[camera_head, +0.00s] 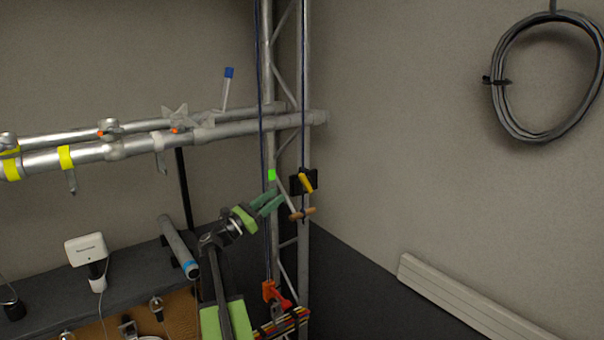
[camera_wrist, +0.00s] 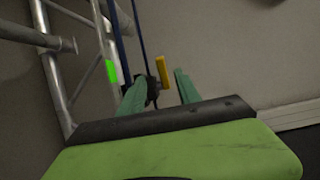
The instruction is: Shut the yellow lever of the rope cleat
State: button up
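The yellow lever (camera_head: 306,183) sits on the black rope cleat (camera_head: 295,184) on the truss upright. In the head view it slants down to the right; in the wrist view the yellow lever (camera_wrist: 162,72) stands out from the dark cleat (camera_wrist: 152,90). My gripper (camera_head: 277,200) is left of and slightly below the cleat in the head view. In the wrist view my gripper (camera_wrist: 160,86) has its green fingers spread, with the lever showing in the gap beyond the tips. Nothing is held, and no contact with the lever is visible. The left finger partly hides the cleat.
A tan wooden toggle (camera_head: 302,213) hangs just below the cleat. A red-orange device (camera_head: 275,292) sits lower. Horizontal pipes (camera_head: 120,148) are at left. Space right of the truss is clear.

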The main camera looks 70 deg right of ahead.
aim_at(302, 175)
jog(key=p+x, duration=0.4)
jog(key=x, duration=0.9)
jog(key=shift+d+r, duration=0.1)
jog(key=shift+r, duration=0.05)
grip_shut()
jog(key=shift+w, duration=0.1)
dwell(0.5)
